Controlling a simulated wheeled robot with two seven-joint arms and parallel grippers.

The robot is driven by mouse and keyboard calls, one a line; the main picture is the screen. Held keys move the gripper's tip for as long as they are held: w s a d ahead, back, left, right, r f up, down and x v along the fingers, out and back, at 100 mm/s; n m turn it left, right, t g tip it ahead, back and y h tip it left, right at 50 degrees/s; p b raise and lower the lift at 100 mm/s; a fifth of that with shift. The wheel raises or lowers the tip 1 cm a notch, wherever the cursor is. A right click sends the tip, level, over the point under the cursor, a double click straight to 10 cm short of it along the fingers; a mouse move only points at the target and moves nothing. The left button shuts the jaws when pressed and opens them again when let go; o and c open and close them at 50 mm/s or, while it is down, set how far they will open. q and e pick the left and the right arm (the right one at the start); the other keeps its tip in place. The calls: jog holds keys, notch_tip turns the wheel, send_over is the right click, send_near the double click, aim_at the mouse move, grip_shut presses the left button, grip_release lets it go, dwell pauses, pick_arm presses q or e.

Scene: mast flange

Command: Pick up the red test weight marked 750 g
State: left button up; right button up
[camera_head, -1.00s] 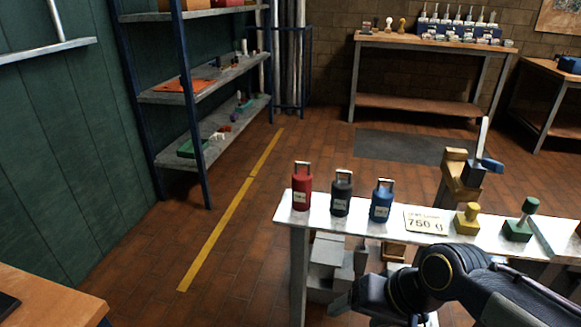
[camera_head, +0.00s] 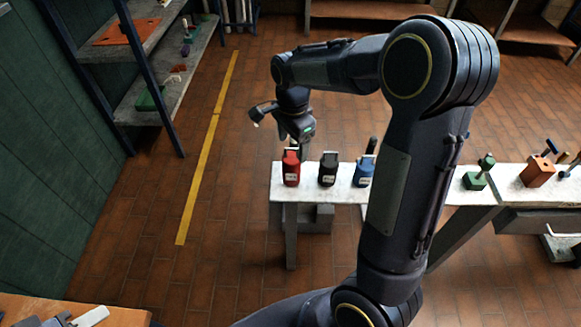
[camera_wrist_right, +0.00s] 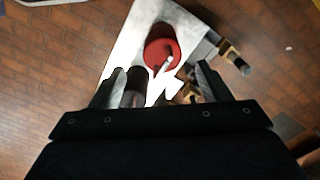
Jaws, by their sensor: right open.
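The red test weight (camera_head: 291,170) stands upright at the left end of the white bench top (camera_head: 280,188). In the right wrist view the red weight (camera_wrist_right: 160,45) shows from above, with its handle, beyond the fingertips. My right gripper (camera_head: 302,150) is just above and behind it in the head view, pointing down. In the wrist view its fingers (camera_wrist_right: 160,78) are apart with nothing held between them. The black weight (camera_head: 328,172) and the blue weight (camera_head: 363,172) stand to the right. Any marking is too small to read. My left gripper is out of view.
My right arm hides the middle of the bench. A green piece (camera_head: 479,175) and an orange block (camera_head: 538,172) stand farther right. A shelf rack (camera_head: 145,100) is at the left, with open tiled floor before it. A wooden table (camera_head: 120,318) is bottom left.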

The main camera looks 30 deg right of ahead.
aim_at(292, 157)
notch_tip(292, 157, down, 7)
jog(key=shift+w+r+b, duration=0.1)
jog(key=shift+w+b, duration=0.05)
jog(key=shift+b, duration=0.35)
grip_shut()
